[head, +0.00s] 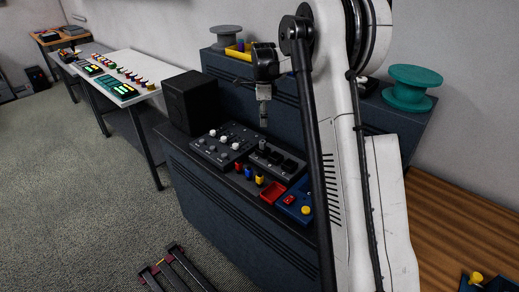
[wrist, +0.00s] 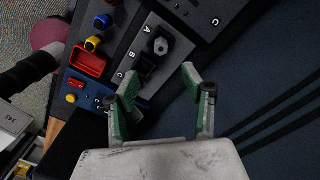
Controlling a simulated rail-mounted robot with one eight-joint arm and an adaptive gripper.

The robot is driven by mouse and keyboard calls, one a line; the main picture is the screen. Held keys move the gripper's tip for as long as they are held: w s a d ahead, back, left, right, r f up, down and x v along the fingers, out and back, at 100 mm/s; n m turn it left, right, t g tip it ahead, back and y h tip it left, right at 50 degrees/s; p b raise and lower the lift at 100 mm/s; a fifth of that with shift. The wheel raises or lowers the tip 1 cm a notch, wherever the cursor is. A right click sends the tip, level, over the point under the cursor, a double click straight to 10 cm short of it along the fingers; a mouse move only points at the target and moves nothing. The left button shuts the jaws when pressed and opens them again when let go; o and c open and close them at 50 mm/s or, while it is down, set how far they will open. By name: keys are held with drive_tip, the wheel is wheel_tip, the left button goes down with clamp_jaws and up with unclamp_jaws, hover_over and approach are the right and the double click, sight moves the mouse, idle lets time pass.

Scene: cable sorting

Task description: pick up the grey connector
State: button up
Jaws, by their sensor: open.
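The grey connector (wrist: 160,44) stands at the socket marked A on a dark panel (wrist: 135,51) in the wrist view. In the head view the grey connector (head: 262,145) shows small on the panel, below my arm's end. My gripper (wrist: 160,78) is open, with green-padded fingers apart and nothing between them. In the wrist view the connector appears just beyond the fingertips, near the line between them. In the head view my gripper (head: 264,123) hangs above the panel. Its exact height over the connector is hard to tell.
A red tray (wrist: 87,62) and a blue button box (wrist: 83,93) lie beside the panel. Blue and yellow plugs (wrist: 93,43) stand near the tray. A knob panel (head: 223,146) and black box (head: 190,102) are to the left. A teal spool (head: 411,88) sits at the back right.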

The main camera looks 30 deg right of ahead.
sight(263, 141)
wheel_tip(263, 141, down, 12)
drive_tip(key=shift+w+f+p, duration=0.1)
drive_tip(key=shift+f+p, duration=0.15)
drive_tip(key=shift+p, duration=0.6)
clamp_jaws()
